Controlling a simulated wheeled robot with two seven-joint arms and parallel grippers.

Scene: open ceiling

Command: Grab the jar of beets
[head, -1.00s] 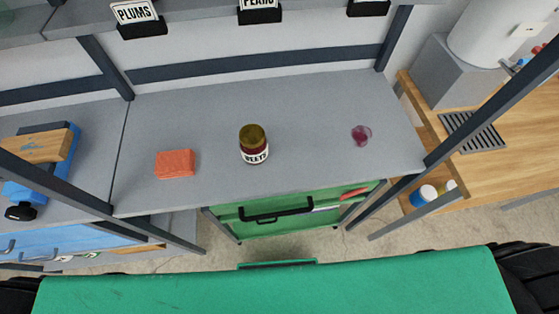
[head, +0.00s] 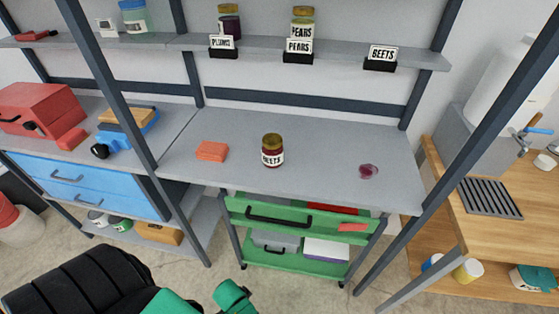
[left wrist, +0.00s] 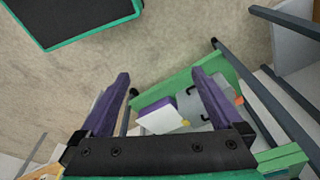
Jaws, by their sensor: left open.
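The jar of beets (head: 272,152) stands upright on the grey worktop (head: 320,140), near its middle. It has a gold lid, dark red contents and a white BEETS label. My left gripper (left wrist: 160,73) shows in the left wrist view with its two purple fingers apart and nothing between them. It is over the floor and the green cart, and the jar is not visible in that view. Parts of my left arm show at the bottom of the head view, but its fingers do not. My right gripper is in neither view.
An orange-red sponge-like block (head: 212,151) lies left of the jar, and a dark red splotch (head: 369,172) lies to its right. A green cart (head: 300,215) stands under the worktop. Frame posts rise at both sides. A shelf above holds jars and a BEETS sign (head: 382,54).

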